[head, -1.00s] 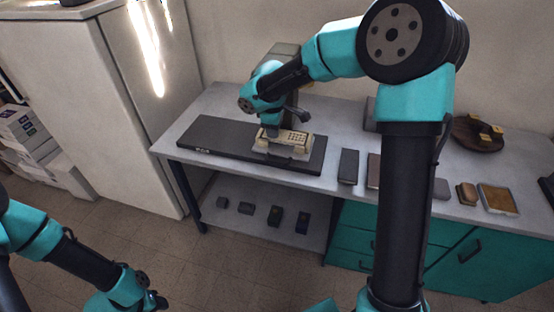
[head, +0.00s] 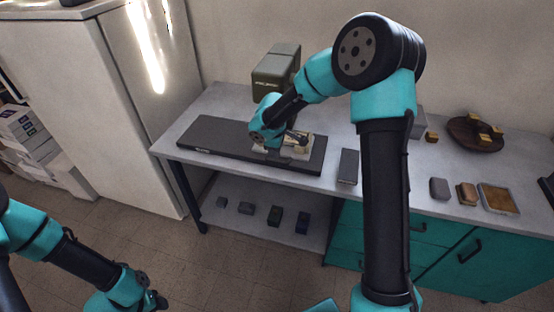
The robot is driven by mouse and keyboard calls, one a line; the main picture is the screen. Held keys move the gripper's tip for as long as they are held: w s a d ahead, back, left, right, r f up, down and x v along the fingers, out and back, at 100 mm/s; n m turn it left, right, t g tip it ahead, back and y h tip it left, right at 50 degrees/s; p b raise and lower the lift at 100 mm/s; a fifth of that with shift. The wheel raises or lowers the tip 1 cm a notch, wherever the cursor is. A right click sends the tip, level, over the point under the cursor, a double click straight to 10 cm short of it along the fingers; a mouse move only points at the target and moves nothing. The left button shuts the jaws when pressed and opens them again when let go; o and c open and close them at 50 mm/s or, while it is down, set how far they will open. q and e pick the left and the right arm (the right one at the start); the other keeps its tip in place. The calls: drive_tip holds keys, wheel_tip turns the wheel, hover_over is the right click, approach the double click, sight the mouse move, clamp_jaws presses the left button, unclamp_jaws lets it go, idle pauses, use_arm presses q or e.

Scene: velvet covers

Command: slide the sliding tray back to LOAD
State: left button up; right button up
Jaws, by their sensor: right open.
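The sliding tray (head: 301,151), a pale cream carriage, sits near the right end of a long dark rail base (head: 210,135) on the grey bench. My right gripper (head: 297,138) is low at the tray, and its wrist covers the tray's left part. The gripper is open; whether its fingers touch the tray cannot be told. The LOAD marking cannot be read; small pale lettering shows on the base's front edge. My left gripper (head: 153,300) is at the lower left, far from the bench, and its jaws are unclear.
A green-grey machine head (head: 276,72) stands behind the rail. A dark grey block (head: 348,166) lies just right of it. A round wooden board (head: 474,134) and a framed brown pad (head: 498,198) are farther right. The rail left of my wrist is clear.

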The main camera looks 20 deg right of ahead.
sight(277, 161)
drive_tip(key=f, duration=0.4)
drive_tip(key=w+f, duration=0.1)
drive_tip(key=f, duration=0.2)
drive_tip(key=shift+d, duration=0.35)
drive_tip(key=shift+c, duration=0.2)
clamp_jaws()
